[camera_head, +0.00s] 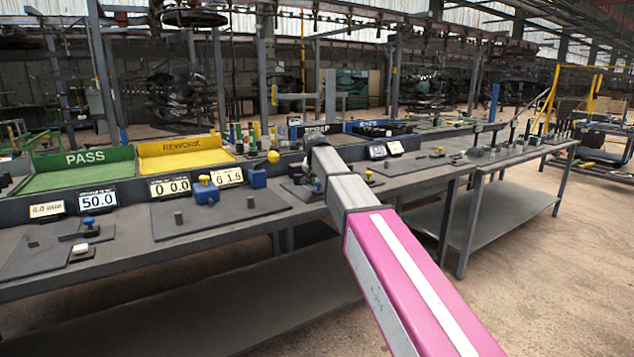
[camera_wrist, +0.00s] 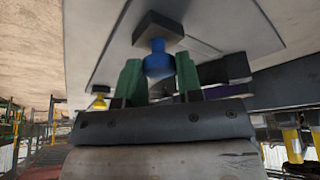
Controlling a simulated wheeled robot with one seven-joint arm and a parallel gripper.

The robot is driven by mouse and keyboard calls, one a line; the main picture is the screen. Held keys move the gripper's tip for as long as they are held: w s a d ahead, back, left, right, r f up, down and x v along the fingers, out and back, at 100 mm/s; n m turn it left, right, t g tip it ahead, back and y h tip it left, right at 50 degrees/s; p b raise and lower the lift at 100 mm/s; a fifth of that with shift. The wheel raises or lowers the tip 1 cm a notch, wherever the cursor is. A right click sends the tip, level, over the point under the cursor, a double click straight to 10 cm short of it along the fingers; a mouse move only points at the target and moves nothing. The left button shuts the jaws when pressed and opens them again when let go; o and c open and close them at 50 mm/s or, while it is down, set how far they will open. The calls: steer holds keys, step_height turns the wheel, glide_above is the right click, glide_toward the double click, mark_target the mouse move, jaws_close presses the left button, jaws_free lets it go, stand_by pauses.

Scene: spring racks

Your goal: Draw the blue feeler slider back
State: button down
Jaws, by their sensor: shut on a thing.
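The blue feeler slider shows in the wrist view as a rounded blue knob (camera_wrist: 158,62) beside a dark block (camera_wrist: 160,27) on a grey plate (camera_wrist: 235,25). My gripper (camera_wrist: 158,78) has its two green fingers on either side of the blue knob and is shut on it. The fingers hide parts of the knob's sides. In the head view my pink and grey arm reaches to the bench, and its end hides the fingers and the held knob.
A yellow knob (camera_wrist: 99,103) lies to the left in the wrist view. In the head view, the bench (camera_head: 220,236) carries displays, a green PASS tray (camera_head: 75,181), a yellow REWORK tray (camera_head: 185,164) and blue blocks (camera_head: 205,191). A second bench (camera_head: 520,150) stands to the right.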

steer(key=shift+s+d, duration=0.3)
steer(key=shift+s, duration=0.2)
steer(key=c, duration=0.8)
jaws_free()
steer(key=v, duration=1)
steer(key=shift+r, duration=0.4)
steer(key=shift+s, duration=0.1)
